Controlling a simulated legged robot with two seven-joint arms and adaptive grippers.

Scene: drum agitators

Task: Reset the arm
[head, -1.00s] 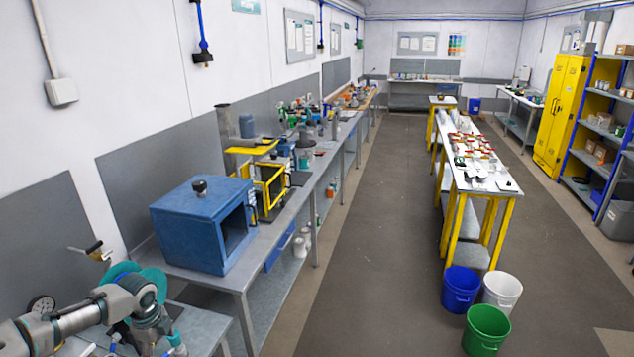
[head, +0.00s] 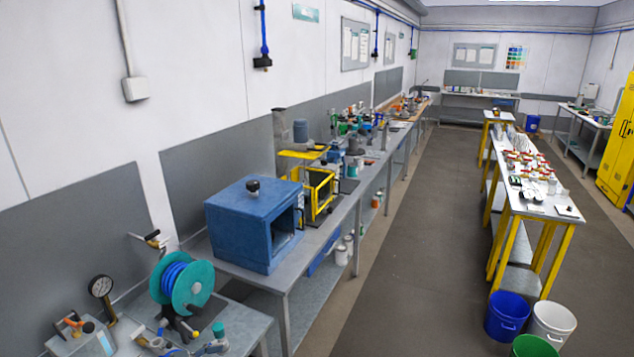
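Neither of my grippers shows in the head view, and no part of my arms can be made out with certainty. The task names no object. At the lower left, a teal reel wound with blue hose (head: 182,284) stands on the near end of the bench (head: 237,325). A pressure gauge (head: 101,287) stands left of the reel. Small fittings with teal and yellow parts lie in front of the reel and are partly cut off by the lower edge.
A blue open-fronted box (head: 240,232) and a yellow-framed unit (head: 318,193) stand farther along the left wall. A blue bucket (head: 505,320), a white bucket (head: 553,322) and a green bucket (head: 534,347) stand by the right table. The floor aisle (head: 420,240) between is clear.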

